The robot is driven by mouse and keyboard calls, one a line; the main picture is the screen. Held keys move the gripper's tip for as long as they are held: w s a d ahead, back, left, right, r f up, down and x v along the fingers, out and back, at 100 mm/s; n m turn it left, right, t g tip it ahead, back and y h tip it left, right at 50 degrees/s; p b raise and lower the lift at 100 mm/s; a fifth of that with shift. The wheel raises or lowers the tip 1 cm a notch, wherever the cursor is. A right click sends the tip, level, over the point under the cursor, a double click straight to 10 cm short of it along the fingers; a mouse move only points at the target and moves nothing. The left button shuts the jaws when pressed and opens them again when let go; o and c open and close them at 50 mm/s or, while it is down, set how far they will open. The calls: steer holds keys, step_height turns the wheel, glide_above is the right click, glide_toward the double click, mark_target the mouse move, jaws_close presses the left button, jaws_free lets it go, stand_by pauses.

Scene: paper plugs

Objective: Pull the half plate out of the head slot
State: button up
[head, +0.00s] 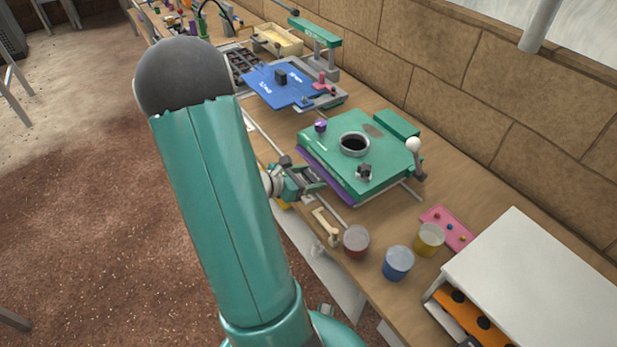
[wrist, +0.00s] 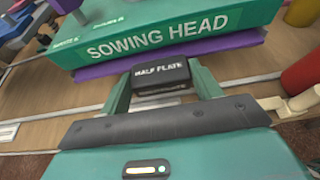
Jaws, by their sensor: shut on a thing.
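The half plate (wrist: 160,72) shows in the wrist view as a dark block labelled HALF PLATE. My gripper (wrist: 163,88) is shut on it, with one green finger on each side. The green sowing head (wrist: 172,35) is just beyond, with a purple layer (wrist: 215,50) under its front edge. I cannot tell how much of the plate is inside the head. In the head view the sowing head (head: 325,155) sits on the bench with a round dark opening on top. My gripper (head: 300,182) is at its left edge there, and the plate is not clear in that view.
Red (head: 356,241), blue (head: 397,263) and yellow (head: 429,239) cups stand near the bench's front edge. A white box (head: 540,270) is at the right. A blue plate (head: 283,85) lies farther back. A pale handle (wrist: 295,103) is close right of my gripper.

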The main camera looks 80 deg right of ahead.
steer(key=shift+w+a, duration=0.5)
stand_by(0.8)
